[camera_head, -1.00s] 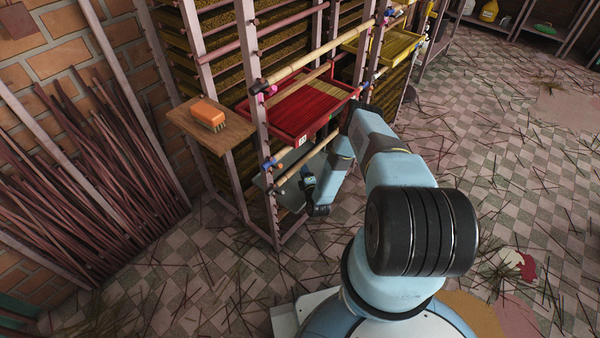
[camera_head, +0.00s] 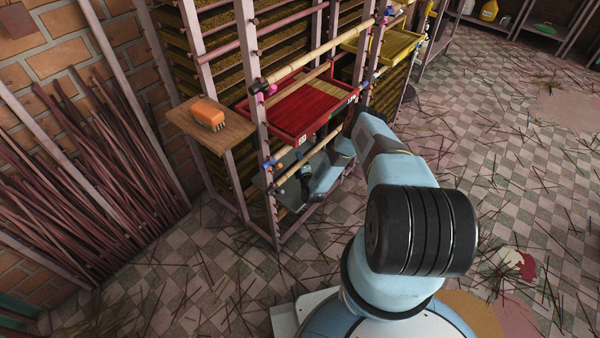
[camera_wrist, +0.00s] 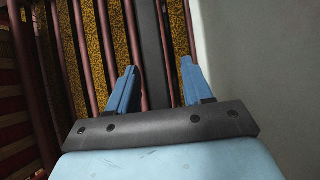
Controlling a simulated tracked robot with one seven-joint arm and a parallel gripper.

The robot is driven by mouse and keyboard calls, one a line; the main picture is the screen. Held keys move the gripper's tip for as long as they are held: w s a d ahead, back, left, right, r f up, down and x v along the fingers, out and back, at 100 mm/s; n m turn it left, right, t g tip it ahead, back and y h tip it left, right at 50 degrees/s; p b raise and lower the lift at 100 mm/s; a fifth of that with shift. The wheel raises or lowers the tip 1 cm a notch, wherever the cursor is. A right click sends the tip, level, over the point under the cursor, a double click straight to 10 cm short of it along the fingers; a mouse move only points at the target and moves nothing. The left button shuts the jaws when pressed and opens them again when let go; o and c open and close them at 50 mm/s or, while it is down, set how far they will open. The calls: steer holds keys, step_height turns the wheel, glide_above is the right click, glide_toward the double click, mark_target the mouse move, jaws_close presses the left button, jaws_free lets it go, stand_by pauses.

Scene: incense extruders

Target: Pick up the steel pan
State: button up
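The steel pan appears to be the grey sheet-like tray low in the rack, under the red tray; a bit of it (camera_head: 264,181) shows in the head view. In the wrist view a plain pale grey surface (camera_wrist: 265,75) fills the right side, likely the pan. My gripper (camera_wrist: 158,80) has its two blue fingers apart. A dark grey strip runs upward between them; I cannot tell whether it is part of the pan or touches the fingers.
The red tray (camera_head: 309,108) sits in the rack just above my wrist. Rack posts (camera_head: 257,120) and rails stand close around my arm. An orange brush (camera_head: 208,114) lies on a wooden shelf (camera_head: 222,138) at left. Tiled floor at right is open, with scattered sticks.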

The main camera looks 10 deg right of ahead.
jaws_close()
stand_by(0.3)
steer(key=shift+r, duration=0.1)
stand_by(0.4)
